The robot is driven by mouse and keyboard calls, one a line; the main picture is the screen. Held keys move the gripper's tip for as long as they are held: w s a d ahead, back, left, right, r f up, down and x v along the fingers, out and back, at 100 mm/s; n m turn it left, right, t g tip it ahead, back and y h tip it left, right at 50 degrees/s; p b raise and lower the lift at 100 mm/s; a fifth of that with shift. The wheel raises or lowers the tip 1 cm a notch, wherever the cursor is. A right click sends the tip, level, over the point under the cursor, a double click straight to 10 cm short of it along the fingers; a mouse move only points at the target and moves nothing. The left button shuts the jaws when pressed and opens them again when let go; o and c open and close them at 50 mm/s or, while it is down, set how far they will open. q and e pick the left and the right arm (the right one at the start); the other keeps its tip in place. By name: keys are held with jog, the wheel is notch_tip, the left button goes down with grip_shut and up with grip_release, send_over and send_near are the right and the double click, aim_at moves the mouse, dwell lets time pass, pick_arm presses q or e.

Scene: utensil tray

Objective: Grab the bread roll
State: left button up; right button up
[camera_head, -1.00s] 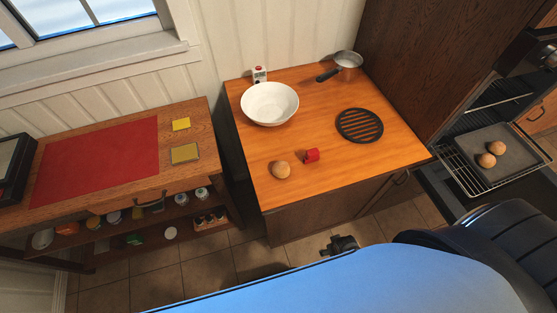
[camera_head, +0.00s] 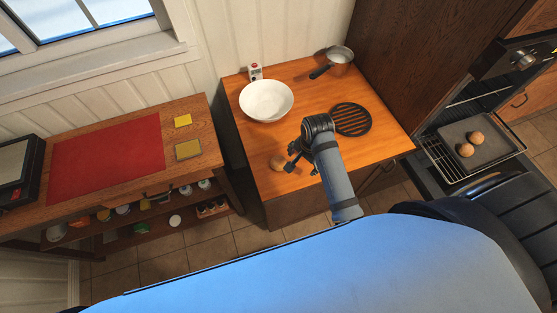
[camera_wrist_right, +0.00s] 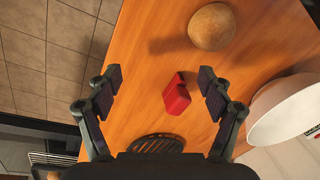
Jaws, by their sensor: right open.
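A round brown bread roll (camera_head: 278,161) lies on the orange wooden counter (camera_head: 290,185) near its front left. My right gripper (camera_head: 296,160) is just to the right of this roll in the head view. In the right wrist view, my right gripper (camera_wrist_right: 160,85) has its fingers spread with nothing between the tips, and the roll (camera_wrist_right: 212,27) shows at the top, beyond the fingertips. Two more round brown rolls (camera_head: 466,150) (camera_head: 475,137) lie on a dark tray (camera_head: 490,152) at the oven. My left gripper is not in view.
A red object (camera_wrist_right: 176,95) lies on the counter below the fingers; my right arm hides it in the head view. A white bowl (camera_head: 266,101), a timer-like box (camera_head: 255,71), a saucepan (camera_head: 340,55) and a black round trivet (camera_head: 351,119) stand farther back.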

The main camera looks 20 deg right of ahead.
jog(key=w+a+r+m, duration=0.1)
jog(key=r+m, duration=0.1)
jog(key=w+a+r+m, duration=0.1)
jog(key=w+a+m, duration=0.1)
jog(key=m, duration=0.1)
jog(key=w+a+r+m+g+y, duration=0.1)
jog(key=a+r+m, duration=0.1)
jog(key=shift+w+a+r+m+p, duration=0.15)
jog(key=shift+w+r+m+p, duration=0.15)
jog(key=shift+w+r, duration=0.05)
send_over(279, 160)
jog(key=f, duration=0.2)
jog(key=d+f, duration=0.1)
jog(key=f, duration=0.1)
jog(key=shift+s+f, duration=0.1)
jog(key=shift+f, duration=0.2)
jog(key=shift+w+a+f, duration=0.1)
jog(key=shift+a+f, duration=0.05)
jog(key=shift+f, duration=0.85)
jog(key=shift+w+a+f, duration=0.1)
jog(key=shift+a+f, duration=0.05)
jog(key=shift+f, duration=0.8)
jog(key=shift+a+f, duration=0.15)
jog(key=shift+f, duration=0.85)
jog(key=c, duration=0.9)
